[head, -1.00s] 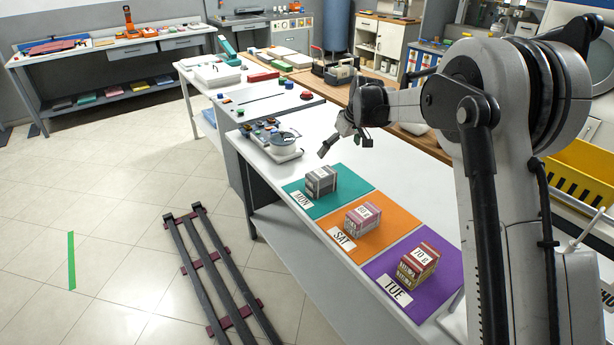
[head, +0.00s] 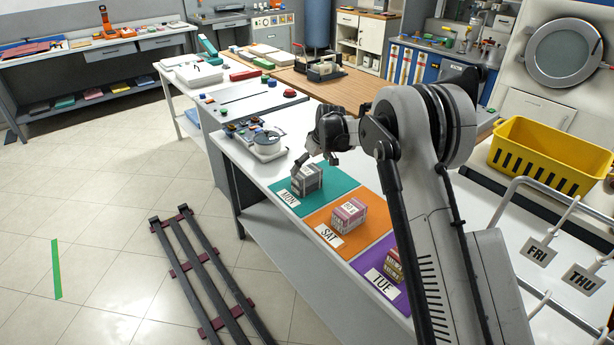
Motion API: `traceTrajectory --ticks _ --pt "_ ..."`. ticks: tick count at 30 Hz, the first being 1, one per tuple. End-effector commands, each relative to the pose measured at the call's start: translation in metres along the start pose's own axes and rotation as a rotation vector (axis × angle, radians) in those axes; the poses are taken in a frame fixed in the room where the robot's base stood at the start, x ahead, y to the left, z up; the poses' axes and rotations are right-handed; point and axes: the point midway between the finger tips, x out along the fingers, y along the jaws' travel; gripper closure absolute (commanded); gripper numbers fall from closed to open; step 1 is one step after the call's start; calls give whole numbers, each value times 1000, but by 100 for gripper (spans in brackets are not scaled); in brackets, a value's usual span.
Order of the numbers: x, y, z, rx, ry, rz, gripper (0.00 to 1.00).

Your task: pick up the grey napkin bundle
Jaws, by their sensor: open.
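The grey napkin bundle (head: 309,179) sits on the teal mat labelled MON (head: 340,186), at the far end of the row of mats on the white counter. My gripper (head: 314,165) is open around or just above the bundle, pointing down at it. One dark finger shows at the bundle's left side and another part near its upper right. I cannot tell whether the fingers touch it. My arm hides part of the purple mat and the counter to the right.
A pink-banded bundle (head: 348,215) sits on the orange SAT mat (head: 375,231). A red-and-tan bundle (head: 394,267) on the purple TUE mat is partly hidden by my arm. A scale-like device (head: 268,145) stands beyond the teal mat. A yellow crate (head: 545,165) stands right.

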Motion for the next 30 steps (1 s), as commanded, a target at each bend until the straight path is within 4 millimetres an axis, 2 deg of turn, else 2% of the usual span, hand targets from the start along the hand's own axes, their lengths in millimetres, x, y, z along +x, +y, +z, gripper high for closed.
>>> traceTrajectory --ticks 10,20,27,30 --pt "41 -3 2 0 0 0 0" --pt "47 -4 3 0 0 0 0" --pt "46 -4 3 0 0 0 31" --pt "46 -4 3 0 0 0 40"
